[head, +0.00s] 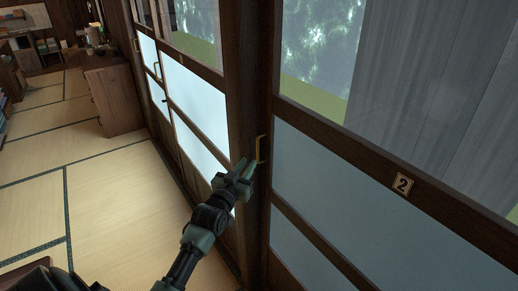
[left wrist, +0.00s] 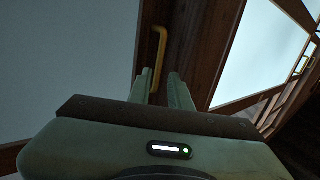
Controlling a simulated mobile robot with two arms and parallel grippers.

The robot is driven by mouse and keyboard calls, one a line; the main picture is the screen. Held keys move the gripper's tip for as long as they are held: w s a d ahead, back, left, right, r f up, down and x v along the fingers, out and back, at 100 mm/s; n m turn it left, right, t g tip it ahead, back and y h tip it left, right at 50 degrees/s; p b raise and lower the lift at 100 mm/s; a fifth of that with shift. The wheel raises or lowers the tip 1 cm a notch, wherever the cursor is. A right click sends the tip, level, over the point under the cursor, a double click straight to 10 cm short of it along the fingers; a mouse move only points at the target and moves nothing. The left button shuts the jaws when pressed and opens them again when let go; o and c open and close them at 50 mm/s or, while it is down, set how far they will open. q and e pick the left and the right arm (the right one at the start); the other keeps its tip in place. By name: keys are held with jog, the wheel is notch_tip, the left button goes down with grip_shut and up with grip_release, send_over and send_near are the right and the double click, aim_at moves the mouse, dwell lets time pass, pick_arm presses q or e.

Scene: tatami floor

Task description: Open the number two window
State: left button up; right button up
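The number two window (head: 335,180) fills the right of the head view, with a dark wood frame, clear glass above and frosted panes below. Its "2" plate (head: 402,185) is on the cross rail. A brass handle (head: 260,150) is on the upright at the window's left side; it also shows in the left wrist view (left wrist: 160,45). My left gripper (head: 249,165) is at the handle's lower end. In the left wrist view its fingers (left wrist: 161,82) are apart, with the handle's lower part between them; I cannot tell whether they touch it. My right gripper is not in view.
Other sliding panels (head: 195,105) with brass handles run back along the wall at left. A wooden cabinet (head: 115,100) stands near them. The tatami floor (head: 110,200) at left is largely clear. Shelves and small items are at the far back.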

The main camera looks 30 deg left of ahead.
aim_at(257, 152)
pick_arm(q)
jog(key=w, duration=0.3)
jog(key=w+a+p, duration=0.1)
jog(key=w, duration=0.2)
jog(key=shift+w+a, duration=0.1)
jog(key=shift+w, duration=0.1)
grip_shut()
dwell(1.3)
